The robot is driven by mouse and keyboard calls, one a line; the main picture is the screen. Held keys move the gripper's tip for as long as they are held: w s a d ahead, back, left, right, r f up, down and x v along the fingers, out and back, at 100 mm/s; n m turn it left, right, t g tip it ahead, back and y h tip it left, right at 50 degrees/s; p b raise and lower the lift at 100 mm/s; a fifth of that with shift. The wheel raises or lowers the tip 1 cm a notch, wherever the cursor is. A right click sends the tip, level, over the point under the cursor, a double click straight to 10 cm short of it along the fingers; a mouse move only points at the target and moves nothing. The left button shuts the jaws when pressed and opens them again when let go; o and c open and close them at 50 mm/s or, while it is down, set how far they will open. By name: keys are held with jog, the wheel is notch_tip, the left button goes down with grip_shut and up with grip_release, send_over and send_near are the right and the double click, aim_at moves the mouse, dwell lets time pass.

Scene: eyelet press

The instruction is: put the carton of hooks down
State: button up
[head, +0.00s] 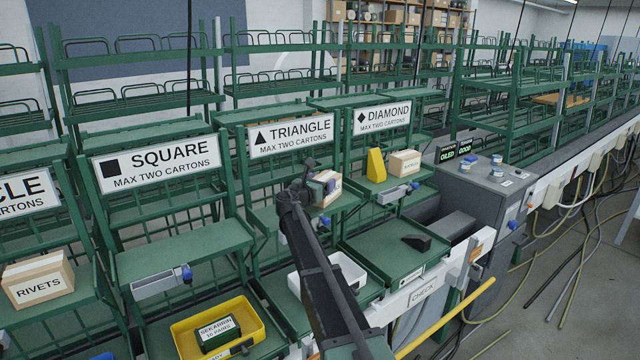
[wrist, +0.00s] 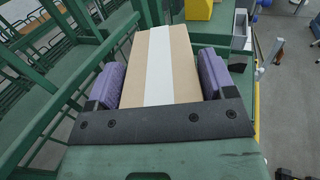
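My gripper (head: 322,186) is at the Triangle bay, below its sign (head: 291,135). In the wrist view its two purple pads (wrist: 160,80) lie along both sides of a plain brown carton (wrist: 172,60) with a white tape strip. The carton also shows in the head view (head: 332,190), partly behind the gripper. No label on it is visible, so I cannot read whether it holds hooks. It is at the level of the green Triangle shelf (head: 345,203); whether it touches the shelf is unclear.
The Diamond shelf (head: 380,190) to the right holds a yellow wedge-shaped block (head: 376,165) and a small carton (head: 404,164). The Square shelf (head: 180,250) is bare on top. A rivets carton (head: 38,280) is far left. A white tray (head: 345,270) and yellow tray (head: 245,345) are below.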

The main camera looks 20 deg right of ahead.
jog(key=o, duration=0.3)
jog(key=shift+o, duration=0.2)
jog(key=shift+r, duration=0.2)
jog(key=v, duration=1.2)
jog(key=shift+s, duration=0.1)
